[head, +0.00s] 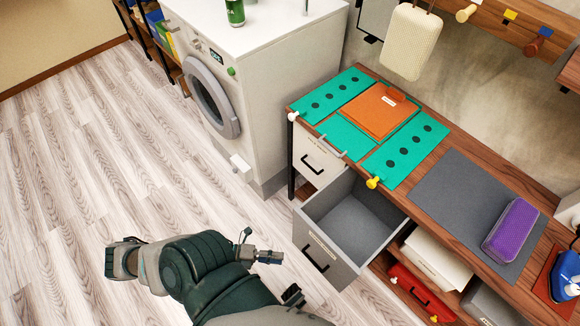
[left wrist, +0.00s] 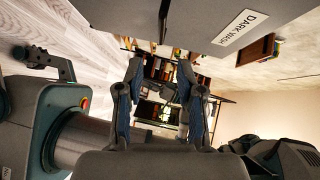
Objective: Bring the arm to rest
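My left arm comes in at the bottom of the head view, over the floor. My left gripper (head: 268,257) is just left of the front of a pulled-out grey drawer (head: 325,258), apart from it as far as I can see. In the left wrist view my left gripper (left wrist: 160,68) has its two fingers spread, with nothing between them. A drawer front (left wrist: 200,22) with a "DARK WASH" label fills the top of that view, close to the fingers. The open drawer looks empty inside. I cannot make out my right gripper in either view.
A wooden bench (head: 420,190) carries teal mats, an orange folded item (head: 380,110), a grey mat (head: 455,205) and a purple case (head: 511,230). A white washing machine (head: 265,85) stands behind. A red box (head: 422,292) sits below. The wooden floor (head: 90,170) is clear at left.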

